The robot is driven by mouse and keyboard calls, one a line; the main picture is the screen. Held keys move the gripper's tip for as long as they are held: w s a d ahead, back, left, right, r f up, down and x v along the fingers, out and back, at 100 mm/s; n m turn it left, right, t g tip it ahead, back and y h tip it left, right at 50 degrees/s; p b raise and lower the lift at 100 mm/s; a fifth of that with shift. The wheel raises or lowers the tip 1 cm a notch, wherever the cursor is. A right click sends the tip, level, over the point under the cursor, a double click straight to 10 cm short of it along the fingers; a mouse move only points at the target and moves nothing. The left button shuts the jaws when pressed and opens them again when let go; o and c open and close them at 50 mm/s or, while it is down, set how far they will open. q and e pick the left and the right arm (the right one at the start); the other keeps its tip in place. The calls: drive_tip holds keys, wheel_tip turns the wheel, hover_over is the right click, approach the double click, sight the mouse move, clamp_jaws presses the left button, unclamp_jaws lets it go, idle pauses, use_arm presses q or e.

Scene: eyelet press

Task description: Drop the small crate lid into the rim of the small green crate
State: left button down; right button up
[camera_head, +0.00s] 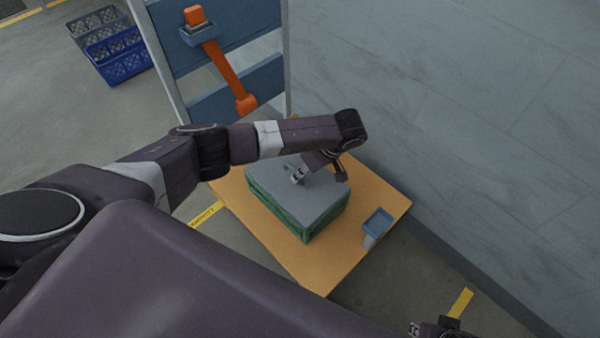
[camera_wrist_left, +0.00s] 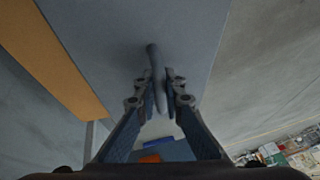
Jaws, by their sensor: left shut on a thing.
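The grey crate lid (camera_head: 325,198) lies flat over the small green crate (camera_head: 277,216) on the wooden table. I cannot tell whether the lid is seated in the rim or a little above it. My left gripper (camera_head: 303,175) is over the lid and shut on its upright handle. In the left wrist view the fingers (camera_wrist_left: 161,85) close on the grey handle (camera_wrist_left: 153,55), with the lid (camera_wrist_left: 110,35) filling the view behind. The crate is hidden there. My right gripper (camera_head: 432,328) shows only partly at the bottom edge, away from the table.
The wooden table (camera_head: 285,260) has a small blue tray (camera_head: 378,222) near its right corner. A grey wall (camera_head: 450,110) stands behind it. A blue panel rack with an orange tool (camera_head: 228,75) stands at the back left. Blue baskets (camera_head: 122,65) sit on the floor.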

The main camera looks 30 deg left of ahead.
use_arm(q)
drive_tip(key=shift+f, duration=0.2)
use_arm(e)
drive_tip(key=shift+w+d+r, duration=0.1)
drive_tip(key=shift+w+r, duration=0.05)
drive_tip(key=shift+r, duration=0.15)
use_arm(q)
drive_tip(key=shift+f, duration=0.1)
drive_tip(key=c, duration=2)
unclamp_jaws()
use_arm(e)
drive_tip(key=shift+s+f, duration=0.1)
drive_tip(key=shift+s, duration=0.15)
use_arm(q)
drive_tip(key=shift+o, duration=0.2)
use_arm(e)
drive_tip(key=shift+w, duration=0.1)
